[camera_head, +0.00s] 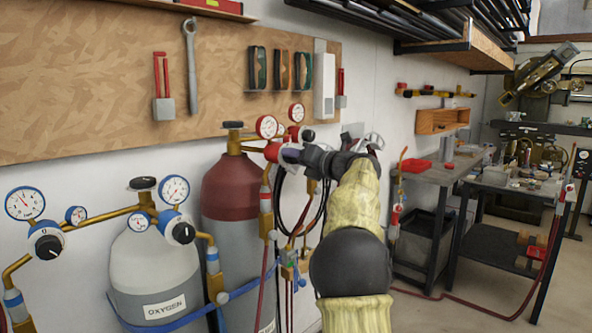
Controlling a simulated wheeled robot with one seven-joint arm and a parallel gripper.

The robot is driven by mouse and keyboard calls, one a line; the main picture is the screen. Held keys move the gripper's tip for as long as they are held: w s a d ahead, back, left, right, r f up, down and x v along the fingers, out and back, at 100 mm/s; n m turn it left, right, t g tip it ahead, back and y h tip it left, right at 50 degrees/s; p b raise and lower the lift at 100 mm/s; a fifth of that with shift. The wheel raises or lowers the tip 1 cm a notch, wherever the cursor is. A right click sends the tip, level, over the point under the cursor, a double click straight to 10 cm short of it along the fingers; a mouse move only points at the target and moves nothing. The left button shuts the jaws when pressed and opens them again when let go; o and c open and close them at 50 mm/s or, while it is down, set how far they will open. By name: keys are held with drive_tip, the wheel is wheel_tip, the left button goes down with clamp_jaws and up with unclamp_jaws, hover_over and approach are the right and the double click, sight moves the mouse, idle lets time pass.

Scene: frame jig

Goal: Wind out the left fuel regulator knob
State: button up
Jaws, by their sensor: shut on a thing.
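The left fuel regulator (271,152) sits beside the maroon-topped cylinder (228,190), with a red ring and a pale collar facing right. Its red-rimmed gauge (267,126) is just above. My gripper (308,156) reaches in from the right and is shut at the front of this regulator, on its knob. The dark jaws and wrist hide most of the knob, so its turn position cannot be read. My yellow-sleeved arm covers the area behind and below the gripper.
A grey oxygen cylinder (155,265) with blue-ringed regulators stands at left. Red hoses and a blue strap (238,291) run near the cylinders. A tool board (90,85) hangs above. A grey bench (440,170) stands at right, with open floor in front.

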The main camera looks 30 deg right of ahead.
drive_tip(key=n+b, duration=0.2)
drive_tip(key=n, duration=0.2)
drive_tip(key=n+b, duration=0.3)
drive_tip(key=n, duration=0.2)
drive_tip(key=n+b, duration=0.3)
drive_tip(key=n, duration=0.1)
drive_tip(key=shift+w+d+f, duration=0.1)
drive_tip(key=shift+f, duration=0.15)
drive_tip(key=shift+n, duration=0.4)
drive_tip(key=o, duration=1)
drive_tip(key=shift+r, duration=0.1)
drive_tip(key=shift+r, duration=0.1)
drive_tip(key=shift+b, duration=0.3)
